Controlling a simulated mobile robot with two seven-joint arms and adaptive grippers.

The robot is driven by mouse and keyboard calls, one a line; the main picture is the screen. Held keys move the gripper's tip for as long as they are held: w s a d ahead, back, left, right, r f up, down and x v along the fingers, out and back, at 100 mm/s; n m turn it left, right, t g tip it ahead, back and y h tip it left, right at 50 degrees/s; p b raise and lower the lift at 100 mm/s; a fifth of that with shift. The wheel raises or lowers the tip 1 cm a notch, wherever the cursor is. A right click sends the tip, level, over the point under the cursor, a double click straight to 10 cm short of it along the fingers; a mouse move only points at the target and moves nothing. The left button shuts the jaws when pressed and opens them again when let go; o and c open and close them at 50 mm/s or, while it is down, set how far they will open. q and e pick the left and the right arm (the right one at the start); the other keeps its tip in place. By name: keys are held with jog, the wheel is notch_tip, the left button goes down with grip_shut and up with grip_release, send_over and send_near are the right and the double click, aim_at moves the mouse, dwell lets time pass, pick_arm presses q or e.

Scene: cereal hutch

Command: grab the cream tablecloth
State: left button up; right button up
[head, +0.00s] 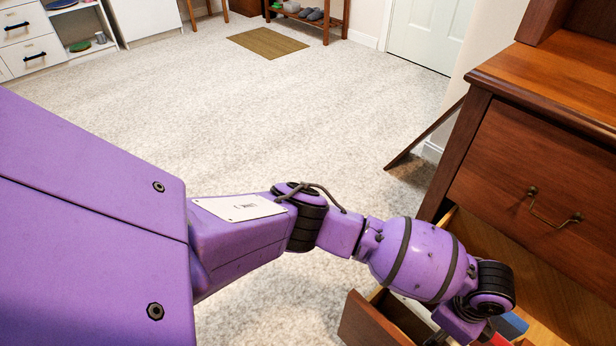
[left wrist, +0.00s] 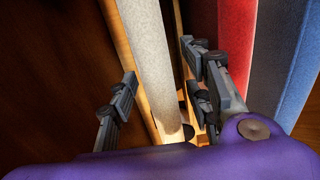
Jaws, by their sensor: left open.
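The cream tablecloth (left wrist: 148,62) shows in the left wrist view as a pale folded strip standing on edge inside a wooden drawer. My left gripper (left wrist: 166,66) is open, with one finger left of the cream cloth and the other to its right. I cannot tell whether either finger touches it. In the head view my left arm reaches down into the open drawer (head: 372,322) at the bottom right. Its fingers are mostly cut off by the lower frame edge. My right gripper is out of view.
A red cloth (left wrist: 236,40) and blue-grey cloths (left wrist: 275,50) stand right of the cream one. The brown hutch (head: 520,160) rises above the open drawer, with a closed drawer higher up. The carpet (head: 280,120) is open, with a brown mat (head: 268,42) at the back.

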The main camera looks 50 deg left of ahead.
pick_arm(q)
grip_shut()
dwell(0.5)
